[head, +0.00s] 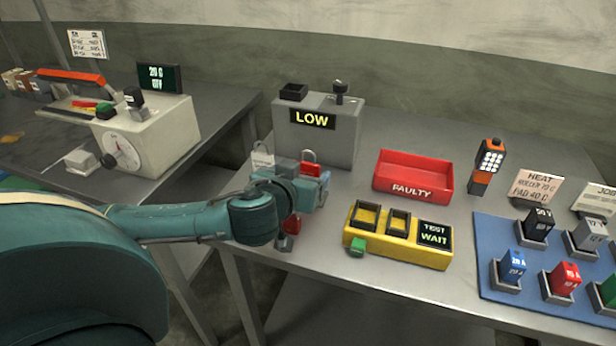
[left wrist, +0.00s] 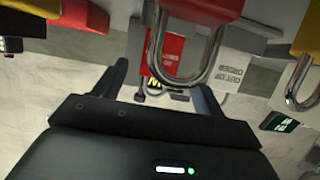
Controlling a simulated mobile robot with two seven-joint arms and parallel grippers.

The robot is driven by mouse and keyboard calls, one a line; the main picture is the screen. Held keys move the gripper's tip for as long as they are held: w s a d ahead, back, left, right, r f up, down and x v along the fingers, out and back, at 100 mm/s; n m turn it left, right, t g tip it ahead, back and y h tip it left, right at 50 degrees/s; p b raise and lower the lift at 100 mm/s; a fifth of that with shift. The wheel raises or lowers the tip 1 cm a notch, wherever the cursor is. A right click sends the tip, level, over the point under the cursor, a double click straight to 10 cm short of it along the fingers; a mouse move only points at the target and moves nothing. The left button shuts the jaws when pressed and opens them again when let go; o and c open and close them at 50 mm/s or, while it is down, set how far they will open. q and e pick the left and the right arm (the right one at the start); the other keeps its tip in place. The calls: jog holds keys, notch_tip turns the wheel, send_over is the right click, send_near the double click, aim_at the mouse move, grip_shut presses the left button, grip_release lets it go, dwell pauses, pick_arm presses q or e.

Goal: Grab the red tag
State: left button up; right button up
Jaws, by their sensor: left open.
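A flat red tag with small lettering (left wrist: 168,62) shows in the left wrist view, behind a steel shackle and in line with the gap between my left fingers. A red padlock (left wrist: 200,8) overlaps it at the top. My left gripper (left wrist: 160,90) is open, its two dark fingers apart with nothing seen held between them. In the head view my left gripper (head: 312,190) is at the left end of the bench, just below a red padlock (head: 310,169). I cannot tell which red patch there is the tag. My right gripper is out of view.
A white padlock (head: 262,159) stands near my wrist, and a grey LOW box (head: 345,140) behind it. To the right are a red FAULTY tray (head: 412,190) and a yellow tester (head: 395,248). A yellow padlock (left wrist: 305,45) hangs right in the wrist view, beside a pale tag (left wrist: 222,72).

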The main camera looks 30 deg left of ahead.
pick_arm(q)
jog(key=shift+x, duration=0.8)
jog(key=shift+d, duration=0.1)
jog(key=shift+c, duration=0.3)
jog(key=c, duration=1)
